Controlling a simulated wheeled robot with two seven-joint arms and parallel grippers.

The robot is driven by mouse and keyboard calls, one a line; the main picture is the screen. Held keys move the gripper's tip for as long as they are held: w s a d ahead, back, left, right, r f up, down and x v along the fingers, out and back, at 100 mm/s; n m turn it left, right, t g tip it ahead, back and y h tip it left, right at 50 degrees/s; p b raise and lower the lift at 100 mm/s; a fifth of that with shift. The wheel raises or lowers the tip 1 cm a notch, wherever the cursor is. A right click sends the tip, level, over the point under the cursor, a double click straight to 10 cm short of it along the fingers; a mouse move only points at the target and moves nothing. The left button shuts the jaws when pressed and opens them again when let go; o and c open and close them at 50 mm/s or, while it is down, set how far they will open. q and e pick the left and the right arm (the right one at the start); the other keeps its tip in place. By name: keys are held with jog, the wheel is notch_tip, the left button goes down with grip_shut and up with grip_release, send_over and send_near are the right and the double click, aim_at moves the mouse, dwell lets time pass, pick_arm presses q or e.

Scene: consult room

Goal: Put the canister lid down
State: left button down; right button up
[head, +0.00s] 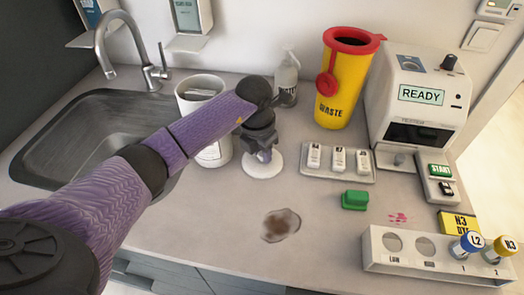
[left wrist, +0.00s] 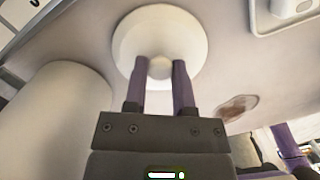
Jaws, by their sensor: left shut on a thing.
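The canister lid (head: 262,170) is a white round disc with a small knob, just right of the canister, over the counter. My left gripper (head: 262,153) points down and is shut on the knob. In the left wrist view the lid (left wrist: 131,40) sits at the tips of both fingers (left wrist: 160,70). I cannot tell whether the lid touches the counter. The white canister (head: 214,153) stands upright and open, partly hidden by my left arm; it also shows in the left wrist view (left wrist: 55,120). My right gripper is not in view.
A brown stain (head: 281,225) and a green block (head: 354,200) are on the counter (head: 215,225) near the lid. A tray of cassettes (head: 338,174) lies to the right. A soap bottle (head: 287,78) and yellow waste bin (head: 342,90) stand behind. The sink (head: 85,135) is left.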

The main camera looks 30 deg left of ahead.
aim_at(257, 163)
pick_arm(q)
jog(key=shift+f, duration=0.1)
jog(key=shift+c, duration=2.2)
grip_release()
notch_tip(257, 163, up, 12)
jog(key=s+p, duration=0.1)
jog(key=p, duration=0.1)
jog(key=shift+s+a+p, duration=0.2)
jog(key=shift+p, duration=0.1)
